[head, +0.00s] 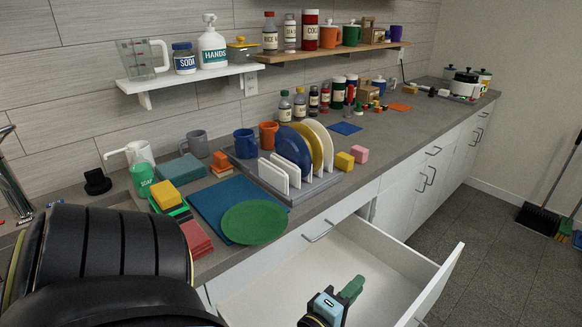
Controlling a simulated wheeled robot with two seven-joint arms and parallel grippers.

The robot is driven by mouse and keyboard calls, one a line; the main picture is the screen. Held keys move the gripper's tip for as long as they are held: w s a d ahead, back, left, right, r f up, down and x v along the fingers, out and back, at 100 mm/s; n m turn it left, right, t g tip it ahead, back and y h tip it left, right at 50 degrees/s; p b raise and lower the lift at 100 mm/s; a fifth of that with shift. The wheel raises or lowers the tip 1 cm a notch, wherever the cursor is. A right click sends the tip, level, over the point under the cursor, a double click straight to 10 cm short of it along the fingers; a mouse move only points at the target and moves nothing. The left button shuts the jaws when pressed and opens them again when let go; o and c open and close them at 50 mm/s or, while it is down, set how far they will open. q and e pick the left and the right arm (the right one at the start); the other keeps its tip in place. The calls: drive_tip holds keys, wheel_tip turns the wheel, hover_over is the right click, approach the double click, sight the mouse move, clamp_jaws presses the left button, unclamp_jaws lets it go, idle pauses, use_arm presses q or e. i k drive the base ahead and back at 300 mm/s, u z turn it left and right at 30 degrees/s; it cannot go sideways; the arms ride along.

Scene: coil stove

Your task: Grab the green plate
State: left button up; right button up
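The round green plate (253,222) lies flat at the front edge of the counter, partly on a blue mat (215,198). It is fully in view. My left gripper (353,288) shows at the bottom of the head view, over the open drawer, to the right of the plate and apart from it. Its green fingers point up and to the right; I cannot tell whether they are open or shut. No object shows in it. My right gripper is not in view.
A dish rack (243,168) with blue, yellow and white plates stands behind the green plate. The white drawer (440,285) is pulled out below the counter. Sponges and red cloths (196,240) lie left of the plate.

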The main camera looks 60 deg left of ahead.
sight(252, 222)
drive_tip(key=i, duration=2.35)
drive_tip(key=u, duration=3.45)
drive_tip(key=i, duration=0.5)
